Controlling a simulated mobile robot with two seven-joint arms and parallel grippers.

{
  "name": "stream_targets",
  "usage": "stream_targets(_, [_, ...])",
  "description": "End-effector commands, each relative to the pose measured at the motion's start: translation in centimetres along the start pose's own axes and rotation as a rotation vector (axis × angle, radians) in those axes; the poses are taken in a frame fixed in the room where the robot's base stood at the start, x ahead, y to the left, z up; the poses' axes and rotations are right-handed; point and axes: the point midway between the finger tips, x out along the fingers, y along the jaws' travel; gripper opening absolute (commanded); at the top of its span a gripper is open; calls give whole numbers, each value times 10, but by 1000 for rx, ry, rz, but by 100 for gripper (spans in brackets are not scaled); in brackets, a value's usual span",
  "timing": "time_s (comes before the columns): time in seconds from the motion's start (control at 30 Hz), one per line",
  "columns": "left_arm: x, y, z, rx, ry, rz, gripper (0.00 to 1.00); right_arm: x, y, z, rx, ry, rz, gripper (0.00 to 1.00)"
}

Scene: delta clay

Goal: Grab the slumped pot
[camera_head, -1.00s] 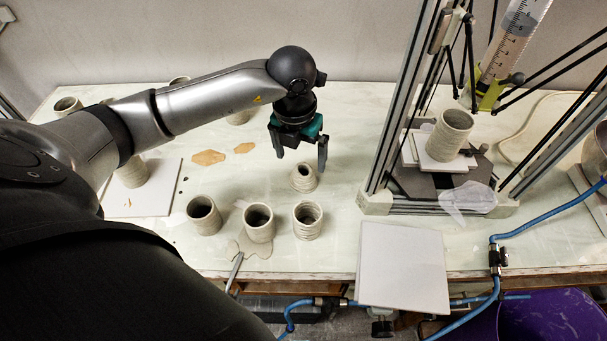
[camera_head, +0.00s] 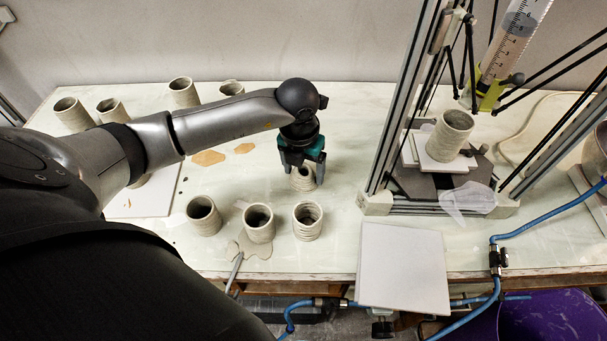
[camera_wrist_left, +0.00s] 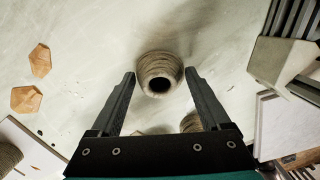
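The slumped pot (camera_head: 303,180) is a short, ribbed grey clay pot, narrower at the top, standing on the pale table. My left gripper (camera_head: 303,174) is above it, pointing down, with one finger to each side; its palm hides part of the pot's top. In the left wrist view the pot (camera_wrist_left: 159,66) lies between the tips of the open left gripper (camera_wrist_left: 160,75), with its dark mouth showing. Gaps show between the pot and both fingers. My right gripper is in neither view.
Upright clay pots stand in front: a right one (camera_head: 307,221), a middle one (camera_head: 258,224) and a left one (camera_head: 204,216). A printer frame (camera_head: 378,203) stands to the right. A white board (camera_head: 403,265) lies at the front edge.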

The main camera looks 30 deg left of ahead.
Motion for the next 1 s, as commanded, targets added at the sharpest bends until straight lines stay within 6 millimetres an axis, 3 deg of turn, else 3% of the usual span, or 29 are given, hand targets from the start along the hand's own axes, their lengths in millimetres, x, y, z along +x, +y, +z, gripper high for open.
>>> stream_targets(0.03, [0,0,0,0,-1,0,66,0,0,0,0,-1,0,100])
stream_targets(0.47, [0,0,0,0,-1,0,19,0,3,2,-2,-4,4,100])
stream_targets(0.77, [-3,0,1,-1,-3,0,19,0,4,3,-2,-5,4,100])
stream_targets(1.0, [-29,0,5,0,-6,-1,19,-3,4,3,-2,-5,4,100])
